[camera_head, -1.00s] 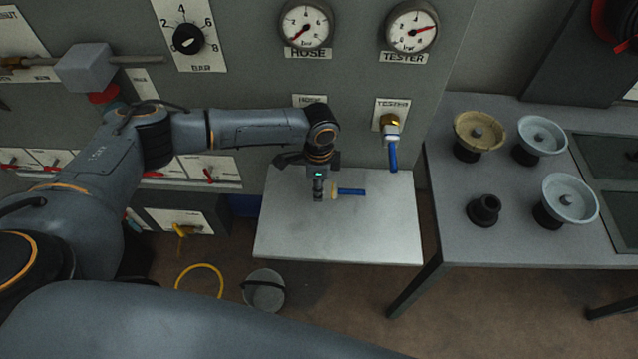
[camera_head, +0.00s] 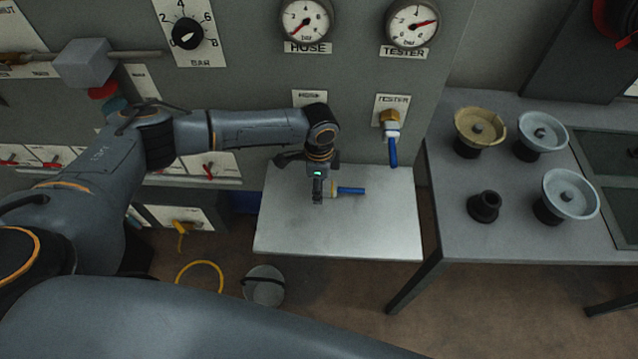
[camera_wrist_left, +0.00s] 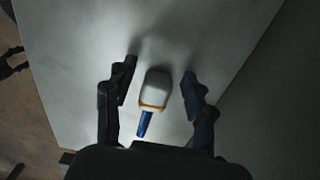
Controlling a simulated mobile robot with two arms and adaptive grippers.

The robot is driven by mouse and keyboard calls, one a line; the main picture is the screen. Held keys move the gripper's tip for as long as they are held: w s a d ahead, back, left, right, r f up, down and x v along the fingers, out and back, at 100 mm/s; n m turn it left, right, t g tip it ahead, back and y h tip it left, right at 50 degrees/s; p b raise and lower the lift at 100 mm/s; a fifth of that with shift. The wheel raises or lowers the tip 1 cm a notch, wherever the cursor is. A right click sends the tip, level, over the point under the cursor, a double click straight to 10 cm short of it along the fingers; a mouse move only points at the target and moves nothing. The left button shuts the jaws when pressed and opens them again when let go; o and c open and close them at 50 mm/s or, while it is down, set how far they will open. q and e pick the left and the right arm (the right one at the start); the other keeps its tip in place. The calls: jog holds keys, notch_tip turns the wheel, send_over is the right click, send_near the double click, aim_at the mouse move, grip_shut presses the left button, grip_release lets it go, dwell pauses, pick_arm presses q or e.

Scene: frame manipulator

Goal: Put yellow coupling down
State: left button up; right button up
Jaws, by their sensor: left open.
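The yellow coupling (camera_head: 334,190) lies on the pale metal shelf (camera_head: 300,236), with its blue end (camera_head: 351,191) pointing right in the head view. In the left wrist view the coupling (camera_wrist_left: 156,88) shows a whitish body, a yellow band and a blue tail, resting on the pale surface. My left gripper (camera_head: 318,199) is right beside it in the head view, pointing down. In the left wrist view the fingers of my left gripper (camera_wrist_left: 159,72) stand apart on both sides of the coupling, with gaps visible. My right gripper is not in view.
A blue hose piece hangs from the tester fitting (camera_head: 390,125) on the panel above the shelf. A side table (camera_head: 455,230) to the right holds several round parts. A bucket (camera_head: 265,290) and a yellow hose (camera_head: 203,264) are below. The front of the shelf is clear.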

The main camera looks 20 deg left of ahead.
pick_arm(q)
jog(key=shift+r, duration=0.35)
notch_tip(320, 180, up, 12)
jog(key=b, duration=0.1)
jog(key=shift+r, duration=0.25)
